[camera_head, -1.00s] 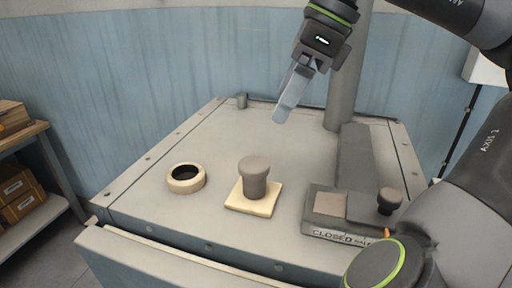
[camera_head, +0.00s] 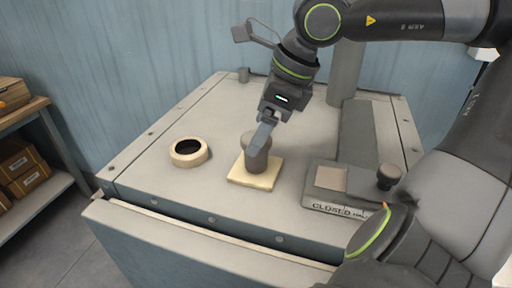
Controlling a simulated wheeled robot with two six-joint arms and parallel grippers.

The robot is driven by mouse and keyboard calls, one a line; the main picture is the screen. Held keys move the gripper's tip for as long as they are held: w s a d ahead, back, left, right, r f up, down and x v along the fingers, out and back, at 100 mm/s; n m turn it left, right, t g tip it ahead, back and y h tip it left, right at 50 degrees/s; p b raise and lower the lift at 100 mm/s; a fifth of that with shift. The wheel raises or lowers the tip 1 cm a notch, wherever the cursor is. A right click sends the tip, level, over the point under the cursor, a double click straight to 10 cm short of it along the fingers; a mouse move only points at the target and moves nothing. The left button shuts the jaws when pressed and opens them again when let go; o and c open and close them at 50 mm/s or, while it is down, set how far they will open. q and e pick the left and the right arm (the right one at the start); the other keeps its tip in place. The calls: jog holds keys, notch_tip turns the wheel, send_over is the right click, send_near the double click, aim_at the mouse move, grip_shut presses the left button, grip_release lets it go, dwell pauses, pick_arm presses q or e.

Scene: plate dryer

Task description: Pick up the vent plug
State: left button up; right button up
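The vent plug (camera_head: 258,160) is a dark grey, mushroom-shaped knob standing upright on a square cream pad (camera_head: 254,180) on the dryer's top. My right gripper (camera_head: 261,138) comes down from the upper right, and its grey finger overlaps the top of the plug in the picture. I cannot tell whether the finger touches the plug or whether a second finger is on its far side. The round vent opening with a cream collar (camera_head: 190,152) is to the left of the plug and is empty. My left gripper is not in view.
A grey slide block marked "CLOSED" (camera_head: 335,190) with a dark knob (camera_head: 389,176) sits right of the pad. A vertical pipe (camera_head: 345,75) rises at the back. A shelf with boxes (camera_head: 22,168) stands at left. The dryer top left of the plug is mostly clear.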

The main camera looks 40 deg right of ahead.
aim_at(257, 165)
jog(key=shift+w+f+p, duration=0.15)
jog(key=shift+f+p, duration=0.1)
jog(key=shift+f, duration=0.65)
jog(key=shift+w+f+p, duration=0.15)
jog(key=shift+f+p, duration=0.05)
jog(key=shift+f, duration=0.7)
jog(key=shift+x, duration=0.95)
jog(key=shift+a, duration=0.1)
jog(key=shift+c, duration=0.5)
jog(key=c, duration=1)
jog(key=shift+w+r, duration=0.1)
jog(key=shift+c, duration=0.2)
